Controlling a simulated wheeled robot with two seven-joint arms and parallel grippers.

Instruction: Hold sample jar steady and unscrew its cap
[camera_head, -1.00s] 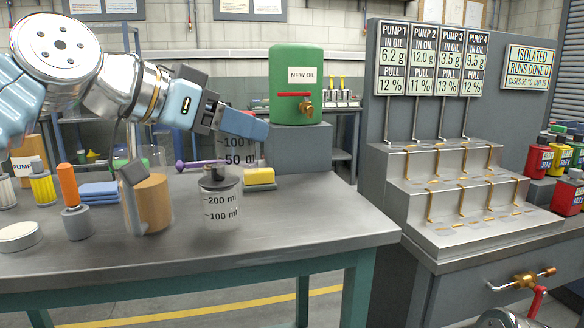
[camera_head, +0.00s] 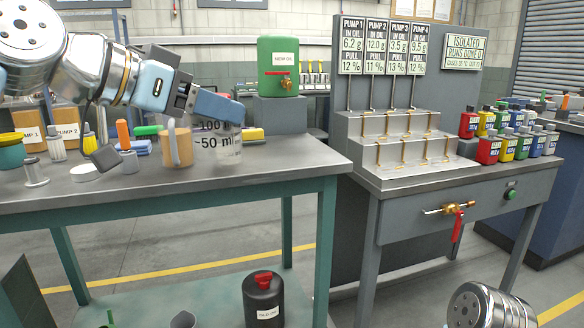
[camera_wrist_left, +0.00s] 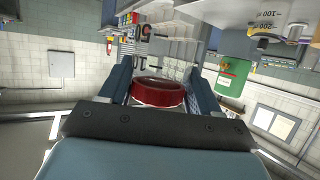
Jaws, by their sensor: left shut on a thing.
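My left gripper (camera_head: 236,110) is above the back of the workbench, pointing right. In the left wrist view its two blue fingers (camera_wrist_left: 160,76) are shut on a dark red round thing (camera_wrist_left: 158,92) with a pale lower rim, which looks like the cap of the sample jar. I cannot tell how much of the jar is below it. In the head view the near finger hides this thing. A clear measuring vessel marked 100 and 50 ml (camera_head: 222,148) stands on the bench below and behind the finger. My right gripper is not in view.
A tan-filled beaker (camera_head: 178,148) stands left of the clear vessel. A green oil can (camera_head: 277,55) is on the back block. The stepped pump stand (camera_head: 410,130) is to the right, with several coloured bottles. A black container with a red cap (camera_head: 264,300) is on the lower shelf.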

